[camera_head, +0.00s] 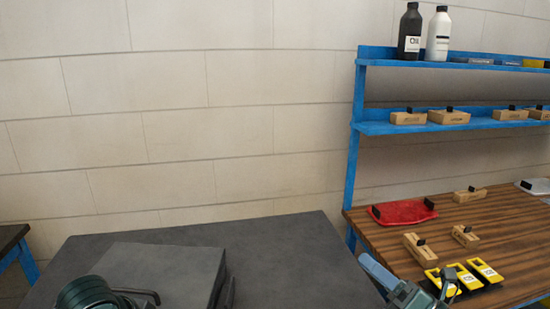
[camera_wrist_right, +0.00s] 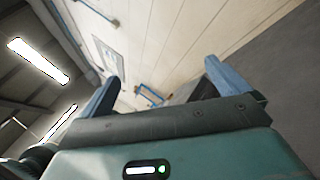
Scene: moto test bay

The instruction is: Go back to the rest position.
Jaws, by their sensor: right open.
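My right gripper (camera_head: 406,268) is at the lower right edge of the head view, in front of the wooden workbench. In the right wrist view its two blue-grey fingers (camera_wrist_right: 164,72) stand well apart, with nothing between them. Behind them are the pale wall and, at the right, a dark grey surface. A teal, rounded part of my left arm shows at the lower left of the head view. My left gripper is not in view.
A dark grey table (camera_head: 285,245) carries a grey box (camera_head: 165,265). The workbench (camera_head: 500,215) holds a red tray (camera_head: 403,211), wooden blocks (camera_head: 420,250) and yellow holders (camera_head: 485,271). Blue shelves (camera_head: 375,128) above hold more blocks, a black bottle (camera_head: 409,35) and a white bottle (camera_head: 438,35).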

